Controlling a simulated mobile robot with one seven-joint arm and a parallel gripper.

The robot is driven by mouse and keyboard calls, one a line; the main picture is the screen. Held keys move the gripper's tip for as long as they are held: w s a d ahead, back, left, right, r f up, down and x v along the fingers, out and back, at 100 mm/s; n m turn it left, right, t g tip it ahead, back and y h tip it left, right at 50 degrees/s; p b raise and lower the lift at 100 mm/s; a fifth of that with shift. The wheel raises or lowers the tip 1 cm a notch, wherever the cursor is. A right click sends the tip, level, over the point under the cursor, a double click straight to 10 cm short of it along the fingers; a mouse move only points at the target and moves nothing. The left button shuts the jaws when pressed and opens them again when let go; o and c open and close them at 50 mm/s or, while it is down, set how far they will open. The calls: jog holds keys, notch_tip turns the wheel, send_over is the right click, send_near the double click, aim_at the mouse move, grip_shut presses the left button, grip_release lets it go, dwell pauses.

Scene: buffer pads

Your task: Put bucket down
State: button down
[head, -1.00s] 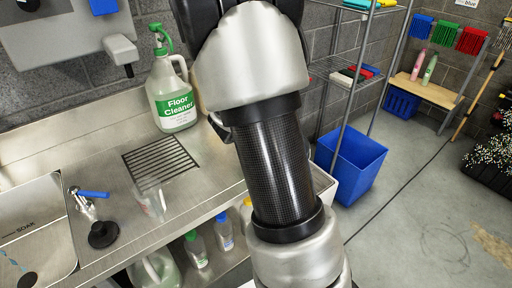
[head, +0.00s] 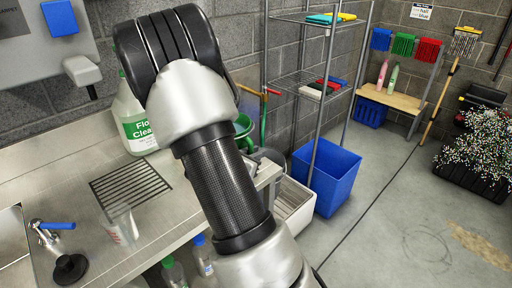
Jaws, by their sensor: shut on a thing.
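My gripper is out of sight; only my arm links show in the head view, crossing the middle of the picture and covering what lies behind them. No bucket can be seen in a grip. A blue, open-topped bin (head: 327,177) stands on the floor beside the wire shelf. A rounded green item (head: 243,126) shows partly behind my arm, next to the sink counter; I cannot tell whether it is a bucket.
The steel counter (head: 80,165) holds a floor cleaner bottle (head: 136,127), a clear cup (head: 121,226) and a drain grid. A white box (head: 294,203) stands by the counter's end. A wire shelf (head: 318,85) rises behind the blue bin. Open floor (head: 400,215) lies to the right.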

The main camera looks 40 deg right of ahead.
jog(key=c, duration=2)
grip_release()
jog(key=shift+o, duration=1.4)
jog(key=shift+a, duration=0.15)
jog(key=p+v, duration=0.2)
jog(key=v, duration=1)
jog(key=s+a+r+m+g+y, duration=0.1)
jog(key=s+r+m+g+y, duration=0.15)
jog(key=s+m, duration=0.35)
jog(key=s+a+r+m+g+y, duration=0.1)
jog(key=s+r+m+g+y, duration=0.1)
jog(key=s+r+m, duration=0.3)
jog(key=s+a+r+m+t+y, duration=0.2)
jog(key=s+a+r+m+y, duration=0.1)
jog(key=a, duration=0.5)
jog(key=s+a+r+m+t+y, duration=0.2)
jog(key=s+a+r+m+y, duration=0.1)
jog(key=a+m+y, duration=0.2)
jog(key=a+m, duration=0.2)
jog(key=a, duration=0.1)
jog(key=shift+s+r+t, duration=0.2)
jog(key=shift+r+t, duration=0.15)
